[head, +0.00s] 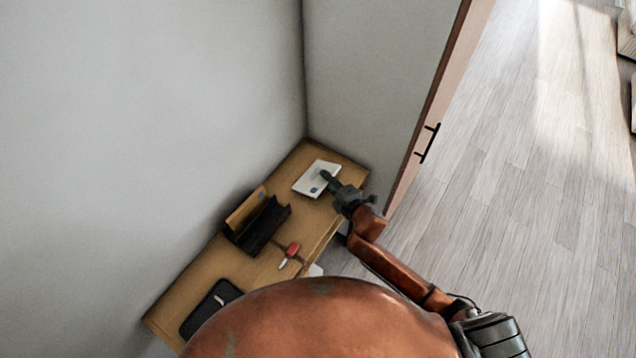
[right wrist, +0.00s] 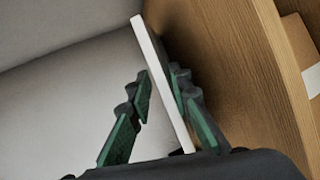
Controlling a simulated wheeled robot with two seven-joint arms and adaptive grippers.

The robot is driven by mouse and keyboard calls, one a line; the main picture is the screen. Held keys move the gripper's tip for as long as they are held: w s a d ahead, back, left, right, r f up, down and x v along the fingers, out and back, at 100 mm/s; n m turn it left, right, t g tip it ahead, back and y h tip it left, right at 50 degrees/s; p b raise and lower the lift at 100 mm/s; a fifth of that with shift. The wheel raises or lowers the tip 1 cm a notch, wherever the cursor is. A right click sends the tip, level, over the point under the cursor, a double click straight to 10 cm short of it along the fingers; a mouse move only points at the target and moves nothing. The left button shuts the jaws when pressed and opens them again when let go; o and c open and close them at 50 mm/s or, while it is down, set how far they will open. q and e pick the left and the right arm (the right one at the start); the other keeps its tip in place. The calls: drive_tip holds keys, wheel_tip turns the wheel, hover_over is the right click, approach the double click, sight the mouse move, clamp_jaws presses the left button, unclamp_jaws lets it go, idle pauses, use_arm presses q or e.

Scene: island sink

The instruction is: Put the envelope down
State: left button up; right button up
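The white envelope (head: 315,178), with a small blue mark, is over the far corner of the narrow wooden table (head: 196,262). My right gripper (head: 328,180) reaches over its right side. In the right wrist view the envelope (right wrist: 160,80) shows almost edge-on between the two green-padded fingers of that gripper (right wrist: 163,85). A narrow gap shows between the left finger and the envelope; the other finger is partly hidden behind it, on the table side. I cannot tell whether the envelope lies fully flat on the tabletop. My left gripper is out of view.
A black and wooden organizer (head: 262,226) stands beside the envelope along the wall. A red-handled item (head: 290,252) and a dark flat case (head: 208,308) lie nearer. Walls close off the far and left sides. A door with a black handle (head: 428,144) is at right, with open floor beyond.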

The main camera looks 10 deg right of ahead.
drive_tip(key=p+v, duration=0.5)
drive_tip(key=v, duration=0.2)
drive_tip(key=shift+r, duration=0.1)
drive_tip(key=shift+s+d, duration=0.15)
drive_tip(key=shift+s, duration=0.3)
wheel_tip(320, 180, up, 7)
drive_tip(key=s+p, duration=0.2)
drive_tip(key=p, duration=0.5)
drive_tip(key=shift+s+d+p, duration=0.35)
drive_tip(key=shift+d+p, duration=0.05)
drive_tip(key=shift+d, duration=0.05)
